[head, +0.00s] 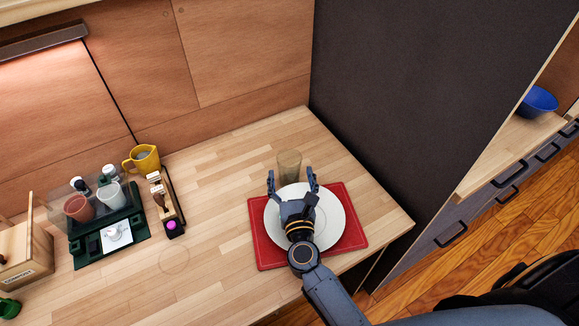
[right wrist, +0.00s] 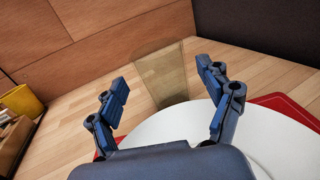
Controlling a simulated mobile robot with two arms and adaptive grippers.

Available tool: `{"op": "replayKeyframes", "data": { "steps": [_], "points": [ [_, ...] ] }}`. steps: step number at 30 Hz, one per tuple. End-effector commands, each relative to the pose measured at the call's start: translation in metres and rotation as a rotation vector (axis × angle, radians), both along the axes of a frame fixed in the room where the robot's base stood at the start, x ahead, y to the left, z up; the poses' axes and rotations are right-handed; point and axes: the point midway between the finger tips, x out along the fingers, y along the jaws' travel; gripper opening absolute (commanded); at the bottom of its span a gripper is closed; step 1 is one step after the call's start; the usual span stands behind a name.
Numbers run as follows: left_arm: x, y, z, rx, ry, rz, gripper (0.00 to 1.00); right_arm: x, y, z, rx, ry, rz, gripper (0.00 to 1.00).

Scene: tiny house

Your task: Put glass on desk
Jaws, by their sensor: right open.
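A clear, amber-tinted glass (head: 289,166) stands upright on the wooden desk (head: 225,200), just behind a white plate (head: 335,222). My right gripper (head: 292,180) is open above the plate, its fingers pointing at the glass. In the right wrist view the glass (right wrist: 163,75) shows beyond and between the open fingers (right wrist: 162,85), with nothing held. Whether the fingertips reach either side of the glass is hard to tell. My left gripper is not in view.
The plate lies on a red placemat (head: 262,240). A yellow mug (head: 143,158), a wooden holder (head: 165,200) and a dark green tray (head: 110,235) with cups stand to the left. A dark wall (head: 410,90) closes the right side. A blue bowl (head: 538,101) sits on a far counter.

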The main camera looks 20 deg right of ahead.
Motion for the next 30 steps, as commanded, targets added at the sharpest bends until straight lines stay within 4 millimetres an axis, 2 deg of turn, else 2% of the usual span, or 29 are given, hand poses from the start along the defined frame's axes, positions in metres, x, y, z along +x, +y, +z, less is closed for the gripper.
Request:
{"op": "replayKeyframes", "data": {
  "steps": [3, 9, 25, 30],
  "points": [
    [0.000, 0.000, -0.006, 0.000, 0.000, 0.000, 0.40, -0.019, 0.004, -0.002, 0.000, 0.001, 0.000, 0.79],
    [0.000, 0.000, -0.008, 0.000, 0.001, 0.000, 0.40, -0.033, 0.006, 0.000, -0.001, -0.001, -0.001, 0.79],
    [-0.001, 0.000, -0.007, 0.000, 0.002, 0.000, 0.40, -0.033, 0.007, 0.002, -0.001, -0.001, -0.001, 0.79],
    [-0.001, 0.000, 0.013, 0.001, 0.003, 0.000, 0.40, -0.033, 0.007, 0.021, -0.001, -0.001, -0.001, 0.79]
  ]
}}
